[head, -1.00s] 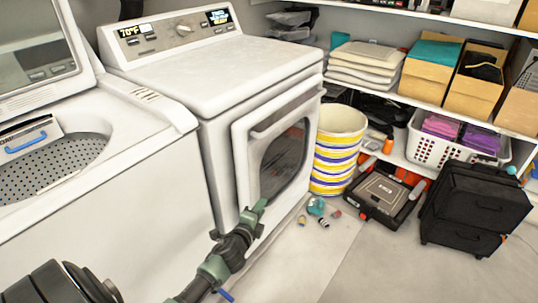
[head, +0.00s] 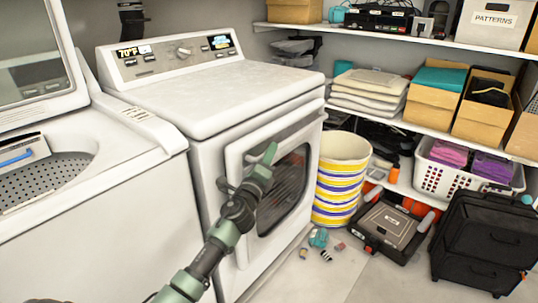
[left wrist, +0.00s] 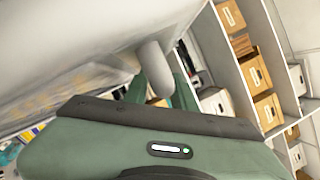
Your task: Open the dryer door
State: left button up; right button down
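The white dryer (head: 215,95) stands in the middle of the head view. Its front door (head: 238,240), with a dark oval window, appears shut. A pale bar handle (head: 290,128) runs along the door's top edge. My left gripper (head: 264,162) is in front of the door's upper left part, just below the handle, and hides part of the door. In the left wrist view, the pale handle end (left wrist: 155,68) shows between the green fingers, which look apart. I cannot tell whether they touch it. My right gripper is not in view.
A washer (head: 110,190) with its lid up stands left of the dryer. A striped basket (head: 341,180) stands close to the dryer's right front. Shelves line the back right.

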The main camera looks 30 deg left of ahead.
pick_arm(q)
jog(key=shift+w, duration=0.1)
grip_shut()
dwell(1.4)
